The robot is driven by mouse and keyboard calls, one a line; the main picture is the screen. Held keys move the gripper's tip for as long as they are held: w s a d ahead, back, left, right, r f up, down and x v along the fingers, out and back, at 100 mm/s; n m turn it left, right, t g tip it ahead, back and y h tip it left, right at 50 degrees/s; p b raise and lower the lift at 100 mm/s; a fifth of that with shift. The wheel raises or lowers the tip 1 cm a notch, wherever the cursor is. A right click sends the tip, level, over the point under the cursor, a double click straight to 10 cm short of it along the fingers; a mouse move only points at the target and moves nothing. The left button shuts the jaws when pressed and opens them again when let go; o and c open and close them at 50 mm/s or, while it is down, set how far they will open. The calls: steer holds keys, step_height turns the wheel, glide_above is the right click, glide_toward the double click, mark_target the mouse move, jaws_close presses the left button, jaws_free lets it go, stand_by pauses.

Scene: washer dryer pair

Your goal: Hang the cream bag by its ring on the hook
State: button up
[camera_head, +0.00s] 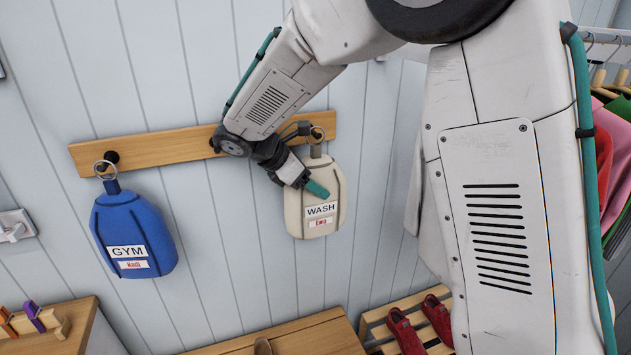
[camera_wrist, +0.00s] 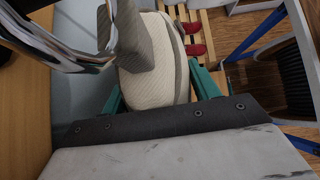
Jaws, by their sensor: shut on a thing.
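The cream bag (camera_head: 331,180), labelled WASH, hangs upright against the wall at the right end of a wooden hook board (camera_head: 180,148). Its metal ring (camera_head: 317,133) stands at its top in front of the board. I cannot tell whether the ring is around a hook; my arm hides part of that area. My gripper (camera_head: 316,188) is at the bag's left side, shut on it. In the wrist view the cream bag (camera_wrist: 155,85) lies between the teal fingers, with the shiny ring (camera_wrist: 60,50) large at the upper left.
A blue bag (camera_head: 132,232) labelled GYM hangs by its ring at the board's left end. Below are a wooden bench top (camera_head: 290,338) and red shoes (camera_head: 405,330) on a slatted rack. Hanging clothes (camera_head: 615,150) are at the right.

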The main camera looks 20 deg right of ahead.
steer(key=shift+w+f, duration=0.15)
steer(key=shift+w, duration=0.15)
steer(key=o, duration=1.3)
steer(key=shift+o, duration=0.2)
